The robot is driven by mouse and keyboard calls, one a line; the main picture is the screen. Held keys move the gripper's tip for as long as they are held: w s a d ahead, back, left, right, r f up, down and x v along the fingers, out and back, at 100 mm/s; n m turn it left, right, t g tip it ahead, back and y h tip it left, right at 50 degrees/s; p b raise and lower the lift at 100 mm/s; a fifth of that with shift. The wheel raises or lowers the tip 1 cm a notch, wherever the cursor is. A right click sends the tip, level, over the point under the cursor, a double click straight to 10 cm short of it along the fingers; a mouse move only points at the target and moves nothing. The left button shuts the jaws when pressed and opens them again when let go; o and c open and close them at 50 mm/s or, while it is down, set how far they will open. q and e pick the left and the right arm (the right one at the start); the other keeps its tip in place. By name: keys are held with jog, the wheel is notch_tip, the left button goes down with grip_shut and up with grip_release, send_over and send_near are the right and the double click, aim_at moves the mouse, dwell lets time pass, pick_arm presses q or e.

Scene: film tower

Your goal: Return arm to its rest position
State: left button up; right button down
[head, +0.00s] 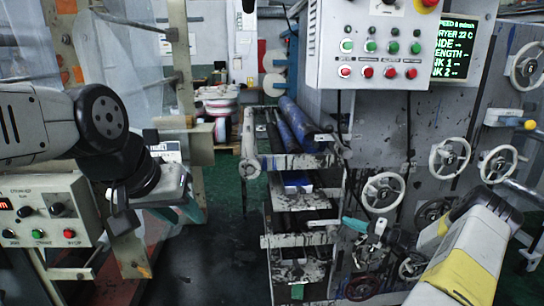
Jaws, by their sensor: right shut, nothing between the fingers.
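My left arm comes in from the left, bent at a black joint. My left gripper (185,207) hangs below its black wrist, beside the control box at the left. Its fingertips are small and partly hidden, so I cannot see whether it is open or shut. My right arm, white and yellow, comes in from the lower right. My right gripper (355,225) points left in front of the machine's lower part, below the handwheels. It is shut with nothing between its fingers. I cannot tell whether it touches the machine.
A control panel (366,50) with green and red buttons hangs above the rack (300,238) of rollers. White handwheels (383,192) stand on the machine at the right. A smaller control box (40,208) is at the left. Open dark floor (225,255) lies between left frame and rack.

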jog(key=s+a+r+n+g+h, duration=0.2)
jog(key=s+a+r+n+g, duration=0.35)
jog(key=a+r+n, duration=0.45)
jog(key=s+a+r+n+g+h, duration=0.2)
jog(key=s+a+r+n+g, duration=0.2)
jog(key=s+a+r+n, duration=0.5)
jog(key=s+r+n+t+h, duration=0.2)
jog(key=s+r+n, duration=0.4)
jog(key=s+n, duration=0.5)
jog(key=s+r+n+t+h, duration=0.2)
jog(key=s+r+n+h, duration=0.3)
jog(key=s+n, duration=0.5)
jog(key=r+n, duration=0.1)
jog(key=n, duration=0.1)
jog(key=shift+s+r+n, duration=0.25)
jog(key=shift+s+n, duration=0.15)
